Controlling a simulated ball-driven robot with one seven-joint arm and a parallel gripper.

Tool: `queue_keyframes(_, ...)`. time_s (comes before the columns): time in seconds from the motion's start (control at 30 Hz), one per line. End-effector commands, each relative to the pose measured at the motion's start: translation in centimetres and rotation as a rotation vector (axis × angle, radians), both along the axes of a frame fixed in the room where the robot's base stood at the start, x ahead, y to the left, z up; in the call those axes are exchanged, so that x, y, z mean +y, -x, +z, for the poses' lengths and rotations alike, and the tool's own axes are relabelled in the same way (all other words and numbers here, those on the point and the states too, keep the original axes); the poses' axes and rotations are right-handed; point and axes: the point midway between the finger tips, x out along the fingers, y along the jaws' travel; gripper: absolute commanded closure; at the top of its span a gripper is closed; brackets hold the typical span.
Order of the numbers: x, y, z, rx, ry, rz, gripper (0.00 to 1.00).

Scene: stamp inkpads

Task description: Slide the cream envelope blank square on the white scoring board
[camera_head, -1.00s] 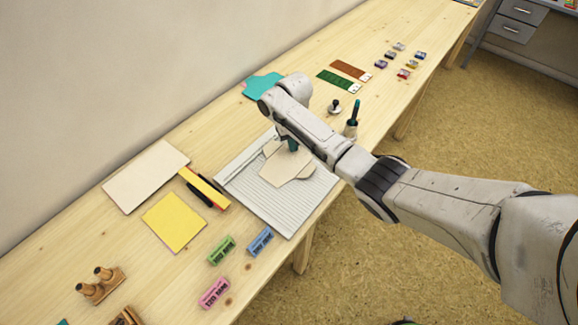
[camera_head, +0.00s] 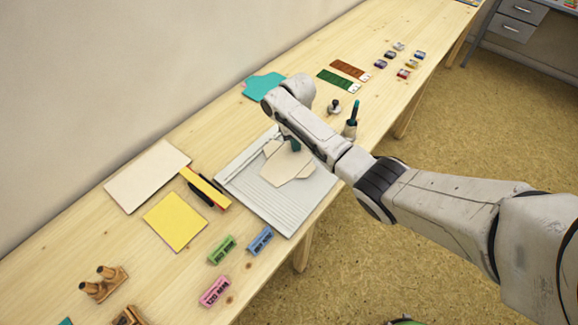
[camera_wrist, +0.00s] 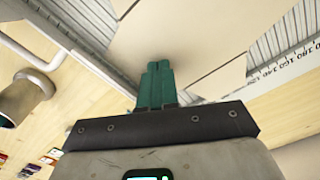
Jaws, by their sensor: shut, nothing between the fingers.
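The cream envelope blank (camera_head: 285,171) lies on the white scoring board (camera_head: 250,203) in the head view, turned at an angle to the board's grooves. Part of it is hidden behind my arm. My gripper (camera_head: 294,146) is over the blank's upper part, pointing down. In the wrist view my gripper's green fingers (camera_wrist: 158,68) are closed together against or just above the cream blank (camera_wrist: 190,30), with nothing between them; whether they touch it I cannot tell. The board's grooves (camera_wrist: 268,50) and ruler scale (camera_wrist: 285,68) show beside the blank.
A yellow sheet (camera_head: 174,222), a cream sheet (camera_head: 147,176) and a yellow-and-black tool (camera_head: 206,188) lie left of the board. Green (camera_head: 222,250) and blue (camera_head: 260,240) pads lie in front.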

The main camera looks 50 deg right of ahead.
Motion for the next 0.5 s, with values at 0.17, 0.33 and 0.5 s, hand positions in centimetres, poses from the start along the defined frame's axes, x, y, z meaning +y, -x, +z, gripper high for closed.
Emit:
queue_keyframes(0.17, -0.20, 0.35, -0.03, 0.004, -0.002, -0.002, 1.00)
queue_keyframes(0.33, -0.25, 0.39, -0.15, 0.004, -0.002, -0.001, 1.00)
queue_keyframes(0.5, -0.28, 0.43, -0.08, 0.004, -0.002, -0.001, 1.00)
